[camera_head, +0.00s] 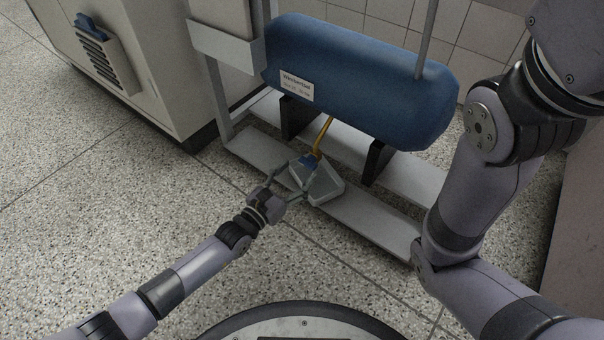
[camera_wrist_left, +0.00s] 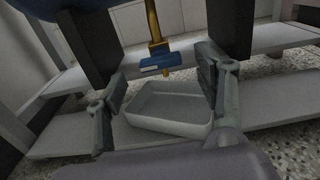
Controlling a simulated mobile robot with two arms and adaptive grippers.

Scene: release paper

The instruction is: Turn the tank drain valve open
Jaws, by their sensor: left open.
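The blue tank (camera_head: 360,85) lies on its side in a grey frame, with a yellow drain pipe (camera_head: 323,135) running down from its underside. The drain valve's blue handle (camera_head: 309,160) is at the lower end of the pipe; it also shows in the left wrist view (camera_wrist_left: 160,63), lying roughly crosswise to the pipe. My left gripper (camera_head: 294,182) is open and empty, just in front of the valve. In the left wrist view its fingers (camera_wrist_left: 162,82) stand apart to either side of the handle, which appears beyond them; contact cannot be seen. My right gripper is out of view.
A light grey tray (camera_head: 325,187) sits on the frame's lower boards below the valve; it also shows in the left wrist view (camera_wrist_left: 170,124). Dark tank supports (camera_head: 375,161) flank the pipe. A beige cabinet (camera_head: 150,60) stands at left. Speckled floor (camera_head: 130,190) is clear at left.

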